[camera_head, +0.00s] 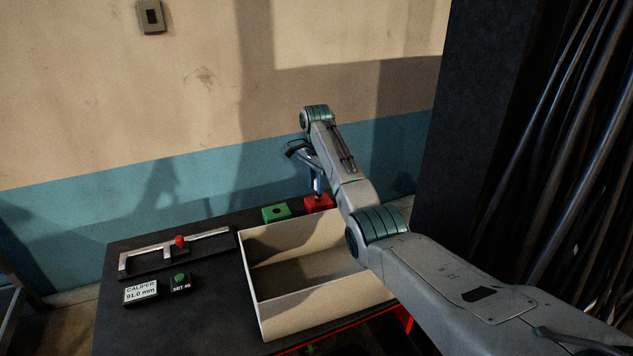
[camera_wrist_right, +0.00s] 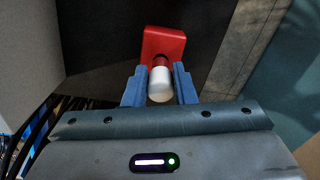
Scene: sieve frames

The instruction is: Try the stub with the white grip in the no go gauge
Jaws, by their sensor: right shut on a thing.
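The red block (camera_head: 318,203), which looks like the no go gauge, stands on the dark bench behind the cream box. It also shows in the right wrist view (camera_wrist_right: 163,43). My right gripper (camera_head: 317,187) is right over it, fingers pointing down. In the wrist view its two blue fingers (camera_wrist_right: 160,75) are closed on the white grip (camera_wrist_right: 160,82) of the stub. The stub's far end meets the red block. I cannot tell how deep it sits, as the hole is hidden. My left gripper is not in view.
A green block (camera_head: 276,213) with a hole stands left of the red one. The open cream box (camera_head: 262,318) is in front. A caliper (camera_head: 140,262) with a red knob, a readout showing 91.0 mm (camera_head: 141,291) and a green button (camera_head: 181,280) lie left. Black cables hang at right.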

